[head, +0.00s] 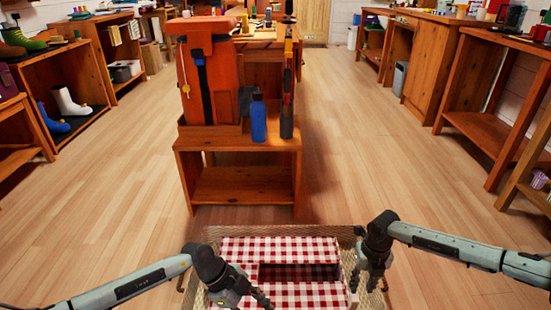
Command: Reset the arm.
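My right gripper (368,282) hangs over the right rim of a wicker basket, pointing down. Its fingers look spread, with nothing seen between them. My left gripper (250,298) is over the front left part of the basket, low in the view. Its fingertips are small and dark, and whether they are apart is unclear. No held object shows at either gripper. The wicker basket (213,236) has a red and white checked lining (300,291) with a dark rectangular opening in its middle. Its near edge is cut off by the frame.
A wooden stand (240,158) ahead holds an orange backpack (208,75), a blue bottle (258,120) and a dark upright item (287,115). Shelves with boots (68,102) line the left. A workbench (437,70) and tables line the right. Wooden floor (390,165) is clear on both sides.

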